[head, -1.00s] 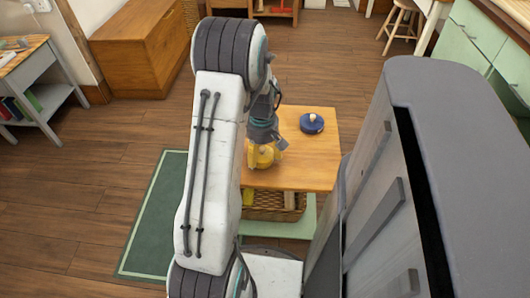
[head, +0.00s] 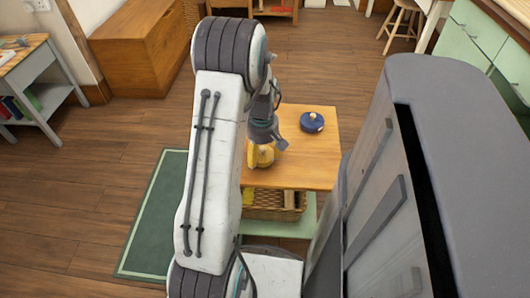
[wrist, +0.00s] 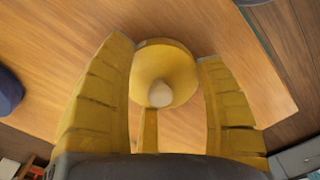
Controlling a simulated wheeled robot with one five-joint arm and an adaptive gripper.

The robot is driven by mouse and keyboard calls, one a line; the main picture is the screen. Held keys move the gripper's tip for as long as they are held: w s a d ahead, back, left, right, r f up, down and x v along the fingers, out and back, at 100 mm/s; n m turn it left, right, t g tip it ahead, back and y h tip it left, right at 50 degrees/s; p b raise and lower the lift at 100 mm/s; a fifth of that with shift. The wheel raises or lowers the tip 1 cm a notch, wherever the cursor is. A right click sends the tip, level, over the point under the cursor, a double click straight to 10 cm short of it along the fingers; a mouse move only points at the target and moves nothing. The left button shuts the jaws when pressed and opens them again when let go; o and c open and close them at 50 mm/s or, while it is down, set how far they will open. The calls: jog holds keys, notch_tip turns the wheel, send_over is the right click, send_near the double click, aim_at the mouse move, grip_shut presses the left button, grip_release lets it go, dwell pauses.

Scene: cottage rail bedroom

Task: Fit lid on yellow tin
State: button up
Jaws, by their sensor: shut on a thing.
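My gripper (wrist: 170,105) points down over the small wooden table, with its yellow fingers on either side of a round yellow lid (wrist: 180,72) with a pale knob (wrist: 160,95). It is shut on this lid. I cannot tell there where lid and tin part. The tin is not clearly seen apart from the lid, and whether the lid touches it cannot be told.
A blue lidded tin (head: 312,122) stands on the tabletop (head: 320,160), right of and behind the gripper; its edge shows in the wrist view (wrist: 8,90). A wicker basket (head: 265,213) sits on the shelf below. The tabletop's right front is clear.

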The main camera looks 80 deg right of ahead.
jog(key=o, duration=1)
jog(key=shift+o, duration=0.2)
